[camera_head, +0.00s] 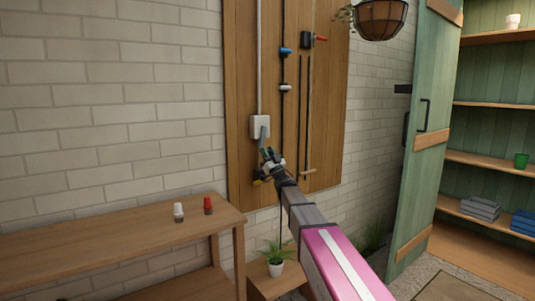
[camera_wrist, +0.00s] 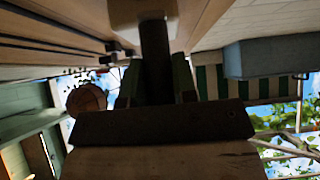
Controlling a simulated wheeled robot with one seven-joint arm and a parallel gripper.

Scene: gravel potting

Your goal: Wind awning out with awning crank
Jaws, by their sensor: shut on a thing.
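The awning crank (camera_head: 263,133) is a grey arm at the front of a white box (camera_head: 257,121) on the wooden wall board. My gripper (camera_head: 268,157) is at the crank's lower end and is shut on it. In the wrist view a dark bar, seemingly the crank (camera_wrist: 154,40), runs between the two dark green fingers of my gripper (camera_wrist: 156,82). The exact grip point is hidden. A green and white striped cloth, likely the awning (camera_wrist: 207,82), shows in the wrist view beside a grey-blue casing (camera_wrist: 262,57).
The wooden board (camera_head: 240,60) also carries dark rods with blue, white and red fittings. A wooden bench (camera_head: 110,240) stands at the left, and a potted plant (camera_head: 277,262) sits below the board. A hanging pot (camera_head: 380,20) and open green door (camera_head: 425,110) are to the right.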

